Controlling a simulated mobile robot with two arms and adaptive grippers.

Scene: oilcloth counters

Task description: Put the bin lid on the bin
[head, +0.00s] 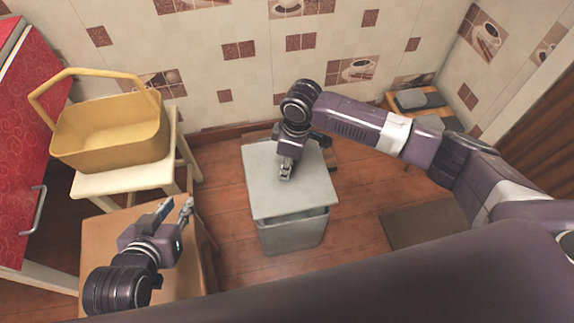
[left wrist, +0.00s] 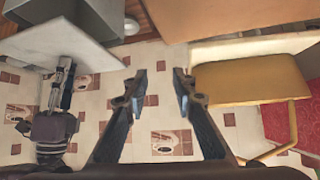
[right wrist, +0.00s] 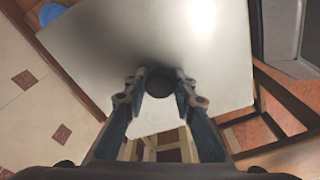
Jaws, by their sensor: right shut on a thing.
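The bin lid (head: 310,190) is a flat light-grey square plate with a dark round knob (right wrist: 159,84). My right gripper (head: 285,173) is shut on the knob, and its fingers sit on both sides of it in the right wrist view (right wrist: 160,78). The grey bin (head: 292,236) stands on the floor, its front rim showing below the lid's near edge. The lid is above the bin and apart from it; in the left wrist view the lid (left wrist: 85,55) lies offset from the bin (left wrist: 75,18). My left gripper (head: 177,208) is open and empty over a tan surface.
A yellow basket (head: 110,133) stands on a cream stool (head: 130,180) at the left, beside a red cabinet (head: 30,130). A tan table top (head: 115,225) lies below my left gripper. A small wooden stool (head: 430,101) stands at the back right. A mat (head: 425,226) lies right of the bin.

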